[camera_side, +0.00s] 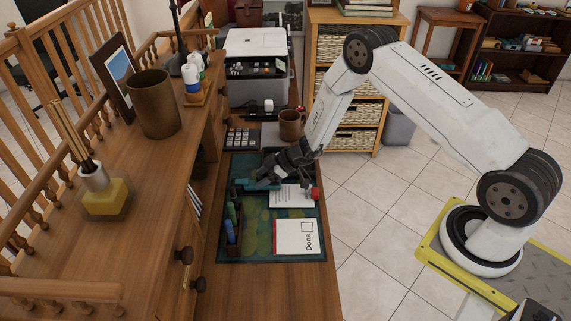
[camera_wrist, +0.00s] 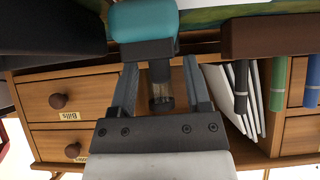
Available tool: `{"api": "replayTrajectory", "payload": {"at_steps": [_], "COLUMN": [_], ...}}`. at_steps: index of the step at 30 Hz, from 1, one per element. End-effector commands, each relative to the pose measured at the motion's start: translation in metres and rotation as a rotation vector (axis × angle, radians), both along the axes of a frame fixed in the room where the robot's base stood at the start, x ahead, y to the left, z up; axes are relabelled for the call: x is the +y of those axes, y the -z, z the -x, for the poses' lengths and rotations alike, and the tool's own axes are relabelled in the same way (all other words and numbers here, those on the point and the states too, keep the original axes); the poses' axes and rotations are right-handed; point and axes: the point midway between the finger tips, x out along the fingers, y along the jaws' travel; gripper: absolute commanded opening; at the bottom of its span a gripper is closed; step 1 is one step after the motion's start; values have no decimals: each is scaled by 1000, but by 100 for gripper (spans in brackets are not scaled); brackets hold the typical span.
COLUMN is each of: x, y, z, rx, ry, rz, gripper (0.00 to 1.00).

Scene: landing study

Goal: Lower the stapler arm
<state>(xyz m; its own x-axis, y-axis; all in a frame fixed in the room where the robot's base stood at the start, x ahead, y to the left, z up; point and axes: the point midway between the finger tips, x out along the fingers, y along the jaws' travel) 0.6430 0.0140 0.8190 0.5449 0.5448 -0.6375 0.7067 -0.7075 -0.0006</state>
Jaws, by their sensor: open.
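My gripper (camera_side: 284,163) is low over the green desk mat (camera_side: 262,242) in the side view, pointing down and left. It is open. A teal object that looks like the stapler (camera_side: 262,184) lies just below and left of it, partly hidden by the dark fingers. In the wrist view, the rounded teal end of the stapler (camera_wrist: 144,18) shows just beyond the gripper (camera_wrist: 148,50). I cannot tell whether they touch or how far the stapler arm is raised. A dark cylindrical part shows between the fingers.
A white "Done" pad (camera_side: 296,236), a printed sheet (camera_side: 290,196) and a small red item (camera_side: 316,193) are on the mat's right. A pen holder (camera_side: 232,232) stands at left. A mug (camera_side: 291,124) and calculator (camera_side: 241,138) are behind. The raised desk shelf (camera_side: 150,220) borders the left.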

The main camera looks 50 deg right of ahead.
Motion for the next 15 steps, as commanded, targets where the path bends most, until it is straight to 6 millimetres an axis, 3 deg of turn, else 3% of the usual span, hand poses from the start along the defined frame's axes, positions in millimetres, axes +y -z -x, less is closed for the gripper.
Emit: {"api": "replayTrajectory", "payload": {"at_steps": [15], "x": [-20], "y": [-23], "z": [18], "rx": [-1], "ry": [2], "rz": [1], "gripper": [62]}}
